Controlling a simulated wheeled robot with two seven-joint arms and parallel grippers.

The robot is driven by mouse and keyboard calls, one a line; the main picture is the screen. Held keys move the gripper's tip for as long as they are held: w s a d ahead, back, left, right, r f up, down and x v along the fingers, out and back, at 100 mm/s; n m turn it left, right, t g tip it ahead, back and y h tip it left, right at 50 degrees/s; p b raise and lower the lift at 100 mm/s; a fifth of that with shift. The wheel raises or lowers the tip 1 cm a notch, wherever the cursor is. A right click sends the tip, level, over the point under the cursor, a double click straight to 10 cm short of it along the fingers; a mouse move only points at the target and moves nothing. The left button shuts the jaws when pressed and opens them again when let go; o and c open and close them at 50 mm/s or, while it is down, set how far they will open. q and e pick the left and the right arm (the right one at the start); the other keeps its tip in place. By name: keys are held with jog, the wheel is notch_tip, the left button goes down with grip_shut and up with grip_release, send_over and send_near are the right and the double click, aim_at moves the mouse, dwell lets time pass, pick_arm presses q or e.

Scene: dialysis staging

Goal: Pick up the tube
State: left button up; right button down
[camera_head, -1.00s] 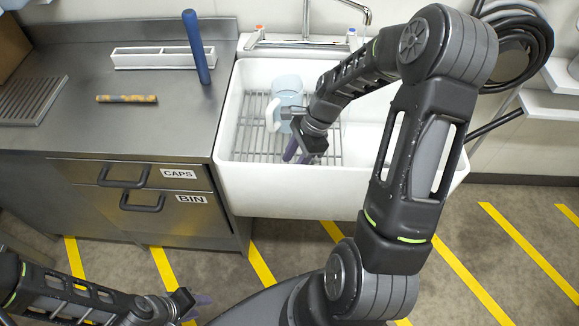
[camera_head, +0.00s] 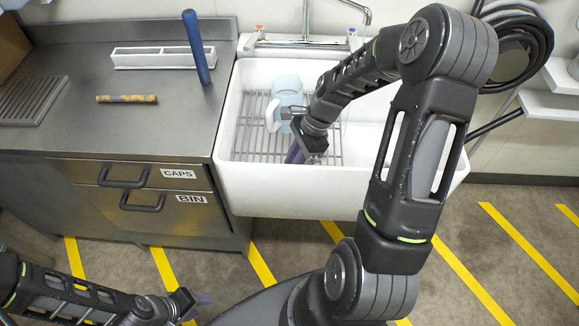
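A dark blue tube (camera_head: 196,47) stands upright, slightly tilted, by the right end of a white rack on the counter. A thinner yellow-brown mottled rod (camera_head: 126,99) lies flat on the counter in front of the rack. My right gripper (camera_head: 295,153) points down in the sink, and its purple fingers look together with nothing visible between them. My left gripper (camera_head: 203,301) is low at the bottom, away from the counter and both of these things; its fingers are too small and blurred to judge.
A pale blue jug (camera_head: 287,92) with a white handle stands on the wire grid in the white sink (camera_head: 245,180), close to my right gripper. The white rack (camera_head: 150,57) and a ribbed drain plate (camera_head: 30,101) sit on the steel counter (camera_head: 90,133). Much of the counter front is clear.

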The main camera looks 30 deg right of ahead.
jog(key=shift+r, duration=0.1)
dwell(0.3)
pick_arm(q)
jog(key=shift+r+p, duration=0.3)
pick_arm(e)
notch_tip(320, 180, up, 18)
dwell(0.9)
